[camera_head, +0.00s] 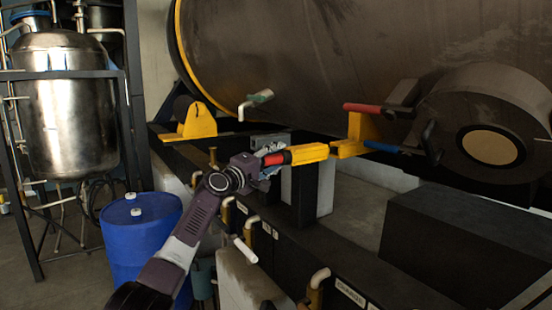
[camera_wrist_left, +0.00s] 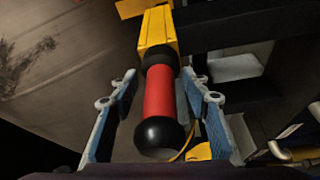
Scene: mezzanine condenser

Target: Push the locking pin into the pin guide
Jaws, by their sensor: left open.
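The locking pin (camera_head: 276,158) has a red grip with black ends and points into a yellow guide. In the left wrist view the pin's red grip (camera_wrist_left: 158,92) lies between the two blue fingers, with its round black end toward me. The yellow pin guide (camera_head: 309,153) is just beyond the pin; it also shows in the left wrist view (camera_wrist_left: 157,30). My left gripper (camera_head: 272,160) is open around the pin, with gaps visible on both sides. How deep the pin sits inside the guide is hidden. My right gripper is not in view.
A large dark cylinder (camera_head: 300,60) fills the back. A red handle (camera_head: 362,108) and a blue handle (camera_head: 381,147) are right of the guide. A blue drum (camera_head: 140,240) stands left of my arm. Pipes with white bent ends (camera_head: 318,278) rise along the front.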

